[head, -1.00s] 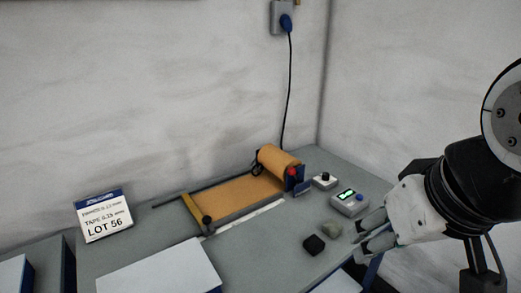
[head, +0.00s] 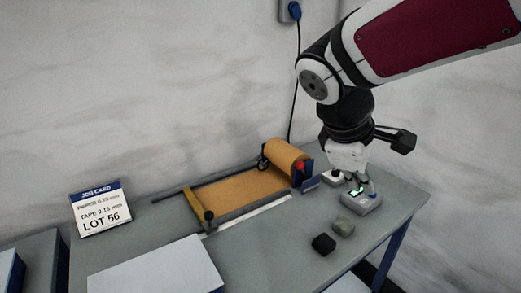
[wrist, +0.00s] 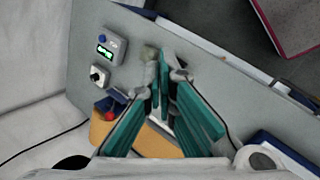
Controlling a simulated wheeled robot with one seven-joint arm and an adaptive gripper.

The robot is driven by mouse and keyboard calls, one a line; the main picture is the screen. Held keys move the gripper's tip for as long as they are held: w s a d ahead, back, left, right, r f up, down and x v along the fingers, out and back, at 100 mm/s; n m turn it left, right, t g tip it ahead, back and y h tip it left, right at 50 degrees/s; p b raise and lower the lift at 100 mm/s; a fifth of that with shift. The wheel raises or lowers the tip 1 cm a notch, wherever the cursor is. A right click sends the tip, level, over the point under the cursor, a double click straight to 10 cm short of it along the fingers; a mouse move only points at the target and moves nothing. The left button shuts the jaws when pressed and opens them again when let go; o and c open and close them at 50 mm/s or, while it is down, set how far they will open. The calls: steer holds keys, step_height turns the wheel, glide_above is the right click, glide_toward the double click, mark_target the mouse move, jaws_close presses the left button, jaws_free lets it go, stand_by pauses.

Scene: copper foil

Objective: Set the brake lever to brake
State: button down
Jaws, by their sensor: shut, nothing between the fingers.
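The copper foil roll (head: 285,156) lies on a holder at the back of the bench, its sheet (head: 242,188) pulled out to the left. A red knob (head: 300,167), which looks like the brake lever's end, sits at the blue bracket (head: 308,172) on the roll's right end. It also shows in the wrist view (wrist: 107,118). Its setting is too small to tell. My gripper (head: 362,188) is shut and empty, pointing down by the display box, right of the red knob and apart from it. Its teal fingers (wrist: 164,65) show in the wrist view.
A display box (head: 362,204) and a small box with a black knob (head: 334,178) stand right of the roll. A dark block (head: 324,244) and a greenish stone (head: 344,227) lie in front. A job card (head: 100,208) and a white board (head: 157,268) are at left.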

steer(key=w+a+f+n+t+h+b, duration=0.1)
steer(key=w+a+f+n+b, duration=0.1)
steer(key=w+a+f+n, duration=0.3)
steer(key=w+a+f+n+t+h+b, duration=0.2)
steer(key=w+a+f+n, duration=0.3)
steer(key=w, duration=0.8)
steer(key=w+a+f+n+t+h+b, duration=0.1)
steer(key=w+a+f+n+t+b, duration=0.1)
steer(key=w+a+f+n, duration=0.3)
steer(key=w+f+n, duration=0.1)
steer(key=w+f, duration=0.2)
steer(key=w, duration=0.1)
steer(key=shift+a+f+h, duration=0.3)
steer(key=shift+a+h, duration=0.05)
steer(key=shift+h, duration=0.05)
glide_toward(304, 173)
steer(key=f, duration=0.1)
steer(key=a+f, duration=0.2)
steer(key=shift+s+f, duration=0.15)
steer(key=shift+s, duration=0.15)
steer(key=w+d, duration=0.1)
steer(key=w+d+r, duration=0.1)
steer(key=shift+w+d+r, duration=0.2)
steer(key=shift+d+r, duration=0.05)
steer(key=shift+d, duration=0.1)
